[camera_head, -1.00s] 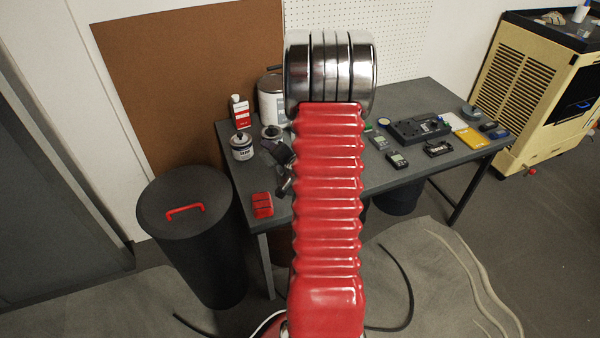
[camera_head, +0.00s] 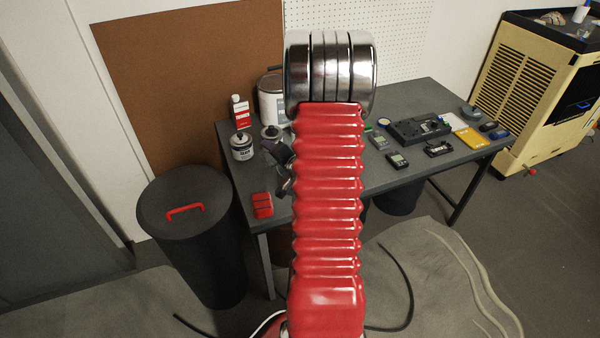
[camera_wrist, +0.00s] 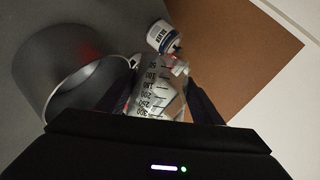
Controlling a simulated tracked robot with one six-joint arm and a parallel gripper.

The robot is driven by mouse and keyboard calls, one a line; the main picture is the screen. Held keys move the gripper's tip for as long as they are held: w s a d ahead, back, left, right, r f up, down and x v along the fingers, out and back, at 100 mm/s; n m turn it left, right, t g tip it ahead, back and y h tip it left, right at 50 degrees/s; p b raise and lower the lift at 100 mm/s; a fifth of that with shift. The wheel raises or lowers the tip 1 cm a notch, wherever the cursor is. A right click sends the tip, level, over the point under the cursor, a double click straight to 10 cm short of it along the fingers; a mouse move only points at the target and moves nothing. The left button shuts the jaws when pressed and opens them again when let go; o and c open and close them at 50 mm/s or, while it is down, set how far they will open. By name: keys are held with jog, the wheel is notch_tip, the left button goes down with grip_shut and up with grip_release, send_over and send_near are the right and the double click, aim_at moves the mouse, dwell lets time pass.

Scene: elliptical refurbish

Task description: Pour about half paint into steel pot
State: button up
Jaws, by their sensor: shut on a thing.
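My gripper (camera_wrist: 158,98) is shut on a clear graduated beaker (camera_wrist: 156,90), which sits between the dark fingers in the wrist view. The beaker looks tilted; how much paint it holds is hard to tell. The steel pot (camera_wrist: 42,65) is a wide grey cylinder left of the beaker, with a faint red reflection. My gripper (camera_head: 279,158) is partly hidden there.
A red and white bottle (camera_head: 241,114) stands behind the paint can. A red block (camera_head: 262,206) lies near the table's front left edge. Several devices, including a dark case (camera_head: 417,130), cover the table's right side. A black bin (camera_head: 190,225) stands left of the table.

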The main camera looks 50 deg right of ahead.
aim_at(264, 159)
jog(key=shift+f, duration=0.15)
jog(key=shift+f+n+g, duration=0.3)
jog(key=shift+n, duration=0.1)
jog(key=shift+r+n+h+b, duration=0.15)
jog(key=shift+n+h+b, duration=0.15)
jog(key=shift+h+b, duration=0.1)
jog(key=shift+r+n+g+h, duration=0.2)
jog(key=shift+n+g+h, duration=0.1)
jog(key=shift+n+g, duration=0.15)
jog(key=shift+n+b, duration=0.25)
jog(key=shift+b, duration=0.05)
jog(key=shift+w+a+f+n+g+h+b, duration=0.35)
jog(key=shift+a+f+n+g+h, duration=0.15)
jog(key=shift+n+h, duration=0.1)
jog(key=shift+w+a+r+n+g+h, duration=0.25)
jog(key=shift+a+r+n+h, duration=0.15)
jog(key=shift+r+n, duration=0.1)
jog(key=shift+w+a+f+n+g+h+b, duration=0.3)
jog(key=shift+n+h+b, duration=0.2)
jog(key=shift+n, duration=0.1)
jog(key=shift+w+a+f+n+g+h+b, duration=0.15)
jog(key=shift+a+f+n+g+h+b, duration=0.1)
jog(key=shift+n+h+b, duration=0.3)
